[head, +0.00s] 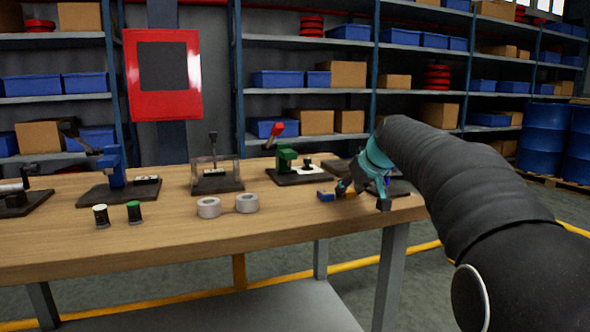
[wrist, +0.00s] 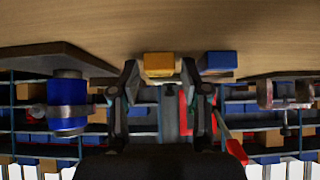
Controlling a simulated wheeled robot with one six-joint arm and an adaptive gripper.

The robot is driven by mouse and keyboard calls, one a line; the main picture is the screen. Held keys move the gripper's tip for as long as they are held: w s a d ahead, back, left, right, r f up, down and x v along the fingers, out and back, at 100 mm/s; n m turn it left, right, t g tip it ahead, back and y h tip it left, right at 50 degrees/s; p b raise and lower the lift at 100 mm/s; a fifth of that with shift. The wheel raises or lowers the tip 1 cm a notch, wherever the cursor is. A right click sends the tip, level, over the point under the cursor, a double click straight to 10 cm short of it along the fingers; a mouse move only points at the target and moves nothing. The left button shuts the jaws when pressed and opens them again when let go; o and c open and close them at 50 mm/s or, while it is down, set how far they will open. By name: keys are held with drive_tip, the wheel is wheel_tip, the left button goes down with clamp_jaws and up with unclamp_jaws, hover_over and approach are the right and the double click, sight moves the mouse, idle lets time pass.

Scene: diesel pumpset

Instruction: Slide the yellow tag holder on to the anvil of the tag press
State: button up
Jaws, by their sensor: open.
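The small yellow tag holder (head: 351,194) lies on the table near its front right edge. In the wrist view the yellow tag holder (wrist: 159,64) shows just beyond and between my fingertips. My gripper (head: 364,194) is open and low over the tabletop, its fingers apart; in the wrist view the gripper (wrist: 160,84) looks empty. A similar blue block (head: 326,196) lies beside the yellow one; it also shows in the wrist view (wrist: 217,62). I cannot tell which bench device is the tag press. A blue cylindrical part (wrist: 67,107) on a dark base shows in the wrist view.
A green press (head: 286,159) with a red handle stands behind the blocks. A clear-guarded device (head: 216,174) and a blue press (head: 114,167) stand farther left. The front strip of the table (head: 180,245) is clear.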

drive_tip(key=c, duration=0.7)
drive_tip(key=shift+o, duration=0.2)
drive_tip(key=shift+s+r, duration=0.1)
drive_tip(key=shift+r, duration=0.1)
